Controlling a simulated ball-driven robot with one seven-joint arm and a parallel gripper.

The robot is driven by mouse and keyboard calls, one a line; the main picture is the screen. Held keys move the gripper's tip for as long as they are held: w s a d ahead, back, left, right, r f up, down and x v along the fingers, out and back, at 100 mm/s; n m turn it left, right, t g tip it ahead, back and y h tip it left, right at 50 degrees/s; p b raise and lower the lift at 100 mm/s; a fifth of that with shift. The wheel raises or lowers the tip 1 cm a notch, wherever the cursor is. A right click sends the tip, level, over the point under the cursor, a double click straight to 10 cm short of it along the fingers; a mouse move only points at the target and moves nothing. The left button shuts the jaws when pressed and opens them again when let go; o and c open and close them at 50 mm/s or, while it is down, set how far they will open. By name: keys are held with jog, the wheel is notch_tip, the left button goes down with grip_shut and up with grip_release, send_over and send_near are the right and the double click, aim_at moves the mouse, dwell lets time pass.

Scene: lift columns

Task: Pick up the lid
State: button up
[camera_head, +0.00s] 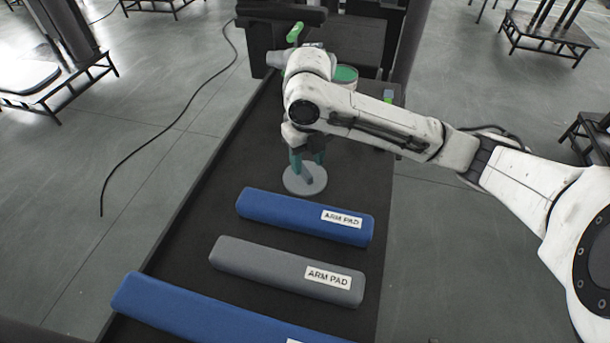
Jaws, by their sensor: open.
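The fingers cover part of the lid's middle, so any knob or handle there is mostly hidden. I cannot tell whether the fingers touch the lid.
A blue arm pad (290,214), a grey arm pad (270,268) and another blue pad (200,310) lie across the dark table (215,205). A green-topped container (346,74) stands behind my arm. A black cable (165,130) runs along the floor at left.

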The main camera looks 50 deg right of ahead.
aim_at(306, 172)
jog(key=shift+w+f, duration=0.15)
jog(key=shift+f, duration=1.5)
grip_shut()
